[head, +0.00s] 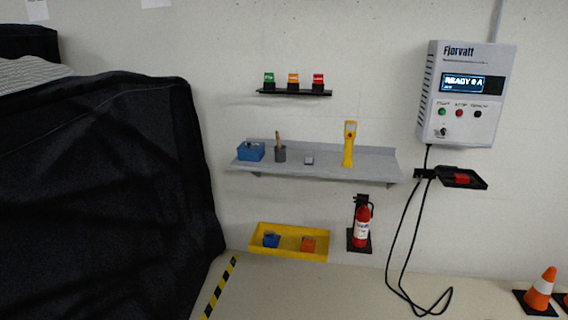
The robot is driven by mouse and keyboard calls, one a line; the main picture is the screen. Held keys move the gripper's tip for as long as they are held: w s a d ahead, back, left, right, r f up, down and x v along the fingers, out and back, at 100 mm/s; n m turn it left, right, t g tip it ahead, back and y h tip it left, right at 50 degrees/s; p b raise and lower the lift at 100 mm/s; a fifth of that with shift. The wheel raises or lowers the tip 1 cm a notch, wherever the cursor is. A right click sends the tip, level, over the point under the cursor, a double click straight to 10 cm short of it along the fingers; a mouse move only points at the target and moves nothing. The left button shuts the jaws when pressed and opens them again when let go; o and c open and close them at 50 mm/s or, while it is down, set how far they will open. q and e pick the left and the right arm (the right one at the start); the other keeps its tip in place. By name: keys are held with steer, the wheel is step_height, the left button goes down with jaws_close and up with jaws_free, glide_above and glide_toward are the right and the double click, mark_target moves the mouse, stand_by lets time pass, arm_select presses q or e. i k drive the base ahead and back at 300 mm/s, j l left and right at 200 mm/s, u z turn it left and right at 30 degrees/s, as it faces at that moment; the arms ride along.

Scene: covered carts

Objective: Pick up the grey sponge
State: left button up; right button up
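A small grey block (308,160) lies on the grey wall shelf (345,171), between a dark grey cup and a yellow upright tool. It may be the grey sponge, but it is too small to tell for sure. Nothing touches it. Neither of my grippers is in the head view.
The shelf also holds a blue bin (251,152), the cup (280,155) and the yellow tool (349,145). Below are a yellow tray (290,254) and a fire extinguisher (362,226). A black-covered cart (100,190) fills the left. Cables hang right, near a cone (541,288).

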mark_target(309, 160)
steer(key=i+j, duration=0.1)
steer(key=i, duration=1.75)
steer(key=l+z, duration=0.05)
steer(key=l, duration=0.05)
